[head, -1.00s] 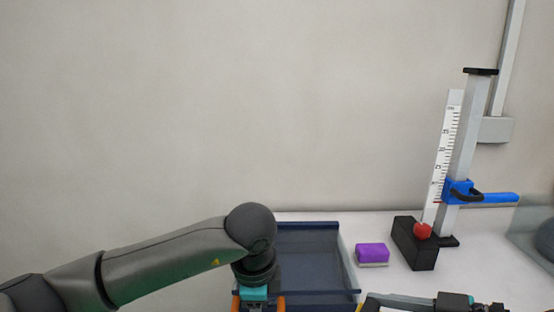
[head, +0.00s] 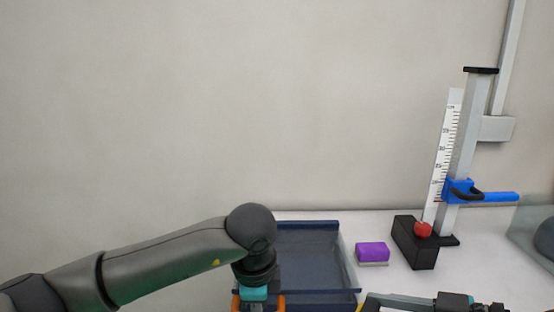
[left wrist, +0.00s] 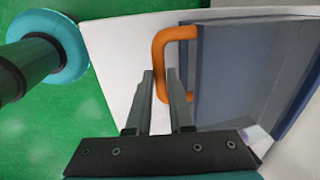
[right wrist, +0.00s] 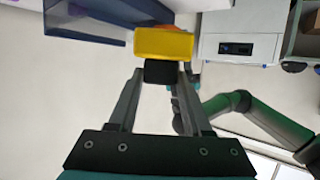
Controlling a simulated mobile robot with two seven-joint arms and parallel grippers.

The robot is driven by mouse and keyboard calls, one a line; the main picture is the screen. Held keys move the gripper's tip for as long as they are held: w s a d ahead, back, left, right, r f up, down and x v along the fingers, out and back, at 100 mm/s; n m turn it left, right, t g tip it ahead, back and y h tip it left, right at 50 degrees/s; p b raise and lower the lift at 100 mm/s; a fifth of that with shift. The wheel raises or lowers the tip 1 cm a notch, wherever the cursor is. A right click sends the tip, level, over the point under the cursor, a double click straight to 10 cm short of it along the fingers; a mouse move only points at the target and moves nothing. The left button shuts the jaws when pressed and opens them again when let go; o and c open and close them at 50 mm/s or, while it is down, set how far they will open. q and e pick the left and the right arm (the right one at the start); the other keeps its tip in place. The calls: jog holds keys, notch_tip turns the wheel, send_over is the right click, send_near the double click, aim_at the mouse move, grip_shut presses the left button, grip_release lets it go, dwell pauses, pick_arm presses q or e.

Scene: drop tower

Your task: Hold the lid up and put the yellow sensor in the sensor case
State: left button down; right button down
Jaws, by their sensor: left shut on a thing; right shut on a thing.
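The yellow sensor (right wrist: 163,43), with a black block under it, is held between the fingertips of my right gripper (right wrist: 160,75). In the head view only a sliver of yellow shows at the bottom edge. My left gripper (left wrist: 165,85) is shut on the orange handle (left wrist: 160,55) of a dark blue panel, which looks like the lid (left wrist: 232,75). In the head view a dark blue case (head: 308,224) with a hollow inside stands behind my left wrist; its near part is cut off. In the right wrist view a dark blue wall (right wrist: 85,22) lies up and left of the sensor, apart from it.
A purple block (head: 373,252) sits right of the case. Beyond it are a black block (head: 414,245) with a red ball (head: 422,230), a ruler (head: 446,150) and a post with a blue clamp (head: 458,190). A dark round object (head: 546,238) is at the far right.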

pick_arm(q)
jog(key=shift+w+r, duration=0.15)
jog(key=shift+r, duration=1.05)
jog(key=shift+w+r, duration=0.15)
jog(key=shift+r, duration=1.05)
pick_arm(e)
jog(key=shift+s+r, duration=0.1)
jog(key=shift+s, duration=0.05)
pick_arm(q)
jog(key=shift+g, duration=0.4)
jog(key=r, duration=0.2)
jog(key=w+r, duration=0.1)
jog(key=r, duration=0.1)
jog(key=shift+r, duration=0.25)
jog(key=shift+w, duration=0.1)
